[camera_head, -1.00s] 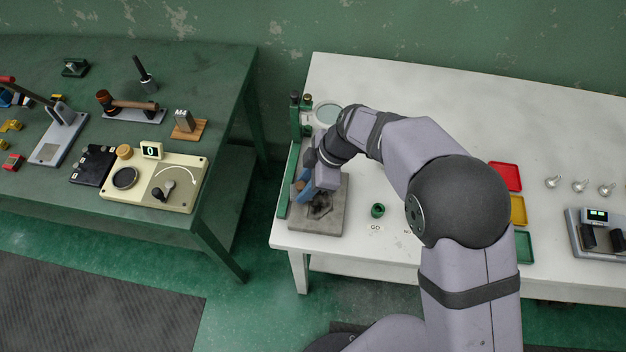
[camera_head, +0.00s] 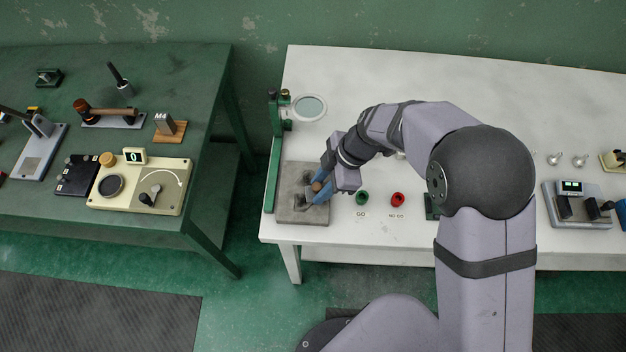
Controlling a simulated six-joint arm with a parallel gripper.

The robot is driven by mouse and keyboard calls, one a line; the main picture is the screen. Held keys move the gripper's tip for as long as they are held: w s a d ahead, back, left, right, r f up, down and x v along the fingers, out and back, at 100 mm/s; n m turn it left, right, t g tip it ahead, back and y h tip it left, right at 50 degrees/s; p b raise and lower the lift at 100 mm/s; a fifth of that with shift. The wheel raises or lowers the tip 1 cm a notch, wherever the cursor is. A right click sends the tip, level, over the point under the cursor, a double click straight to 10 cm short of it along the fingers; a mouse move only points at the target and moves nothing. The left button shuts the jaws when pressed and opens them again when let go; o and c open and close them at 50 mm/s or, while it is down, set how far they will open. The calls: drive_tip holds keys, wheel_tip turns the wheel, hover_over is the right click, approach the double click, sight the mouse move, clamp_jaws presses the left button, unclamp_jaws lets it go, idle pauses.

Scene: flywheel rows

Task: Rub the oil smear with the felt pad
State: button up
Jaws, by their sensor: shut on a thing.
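A grey plate (camera_head: 292,178) lies at the left front of the white table. A dark oil smear (camera_head: 297,206) marks its lower part; my gripper hides some of it. My gripper (camera_head: 318,190), with blue fingers, is low over the right side of the plate. It is shut on a small brownish thing (camera_head: 317,187), which looks like the felt pad's grip. The pad's underside is hidden, so I cannot tell whether it touches the smear.
A green stand with a round magnifier (camera_head: 308,107) stands behind the plate. The green bench (camera_head: 60,222) at left holds several tools. My arm covers the middle of the white table.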

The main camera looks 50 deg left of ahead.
drive_tip(key=shift+s+d, duration=0.4)
drive_tip(key=shift+s, duration=0.05)
drive_tip(key=shift+s+a, duration=0.6)
drive_tip(key=shift+a, duration=0.1)
drive_tip(key=shift+s+a+b, duration=0.85)
drive_tip(key=shift+s+a, duration=1.25)
drive_tip(key=shift+a, duration=0.05)
drive_tip(key=shift+s+d+f+b, duration=0.15)
drive_tip(key=shift+s+d+b, duration=0.35)
drive_tip(key=shift+d+b, duration=0.2)
drive_tip(key=shift+w+d+b, duration=0.6)
drive_tip(key=shift+w+d, duration=0.45)
drive_tip(key=shift+w, duration=0.2)
drive_tip(key=shift+w+d+b, duration=0.9)
drive_tip(key=shift+w+d, duration=0.65)
drive_tip(key=shift+d, duration=0.05)
drive_tip(key=p, duration=0.4)
approach(283, 202)
drive_tip(key=shift+w+d+r, duration=0.75)
drive_tip(key=shift+w+d, duration=0.1)
drive_tip(key=shift+d, duration=0.1)
drive_tip(key=shift+w+d+r, duration=0.75)
drive_tip(key=shift+w+d, duration=0.1)
drive_tip(key=shift+d, duration=0.1)
